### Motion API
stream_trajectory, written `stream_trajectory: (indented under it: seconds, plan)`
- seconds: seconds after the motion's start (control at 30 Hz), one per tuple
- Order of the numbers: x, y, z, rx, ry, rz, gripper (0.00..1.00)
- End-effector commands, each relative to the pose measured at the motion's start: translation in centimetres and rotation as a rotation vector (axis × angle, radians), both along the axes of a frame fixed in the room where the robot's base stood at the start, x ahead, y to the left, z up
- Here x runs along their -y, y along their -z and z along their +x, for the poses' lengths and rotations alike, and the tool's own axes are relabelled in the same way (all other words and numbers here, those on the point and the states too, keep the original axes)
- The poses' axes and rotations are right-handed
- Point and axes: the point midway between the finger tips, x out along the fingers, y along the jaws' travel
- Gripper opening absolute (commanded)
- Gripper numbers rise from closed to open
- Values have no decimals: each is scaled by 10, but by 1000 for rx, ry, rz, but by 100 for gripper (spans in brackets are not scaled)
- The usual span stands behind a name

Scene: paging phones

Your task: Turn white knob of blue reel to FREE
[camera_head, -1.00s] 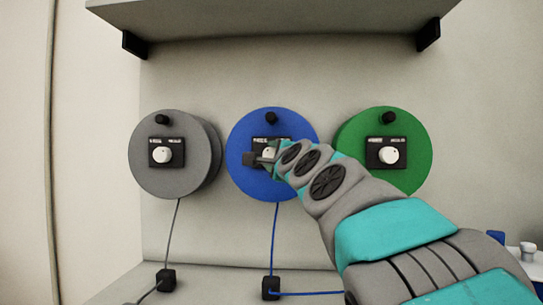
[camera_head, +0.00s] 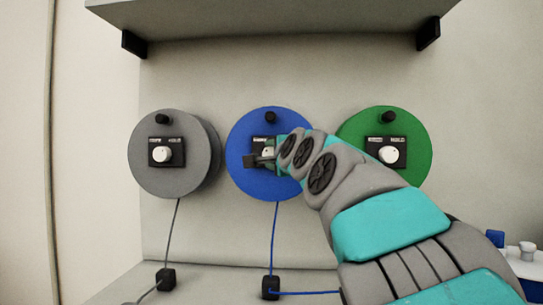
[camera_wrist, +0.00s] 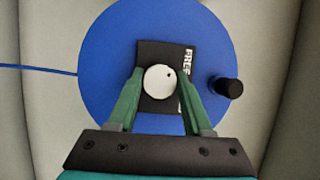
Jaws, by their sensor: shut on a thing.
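The blue reel (camera_head: 245,178) hangs on the wall between two other reels. It also fills the middle of the wrist view (camera_wrist: 110,50). Its white knob (camera_wrist: 158,82) sits on a black label plate (camera_wrist: 150,52), and a small dark dot shows at the knob's upper right. The word FREE is partly readable along the plate's right side; the rest of the lettering is hidden. My gripper (camera_wrist: 159,80) is shut on the white knob, with one green finger on each side. In the head view my gripper (camera_head: 264,156) covers part of the plate and knob.
A grey reel (camera_head: 145,180) is on the left and a green reel (camera_head: 415,160) on the right, partly behind my arm. A shelf (camera_head: 270,18) juts out above. A black crank handle (camera_wrist: 229,87) sticks out of the blue reel. A blue cord (camera_head: 274,235) hangs below.

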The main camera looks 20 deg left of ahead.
Motion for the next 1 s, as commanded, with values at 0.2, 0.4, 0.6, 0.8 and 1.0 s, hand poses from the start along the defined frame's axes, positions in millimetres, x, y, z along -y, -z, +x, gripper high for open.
stream_trajectory:
  seconds: [0.2, 0.4, 0.6, 0.8, 1.0]
  plan:
    - [-2, 2, -1, -2, -2, -3, 60]
    - [-1, 1, 0, -1, -1, -2, 80]
    - [0, 1, 0, -1, -1, -1, 80]
    - [5, 2, -9, 0, -1, 0, 80]
    - [21, 1, -32, 0, -2, 1, 80]
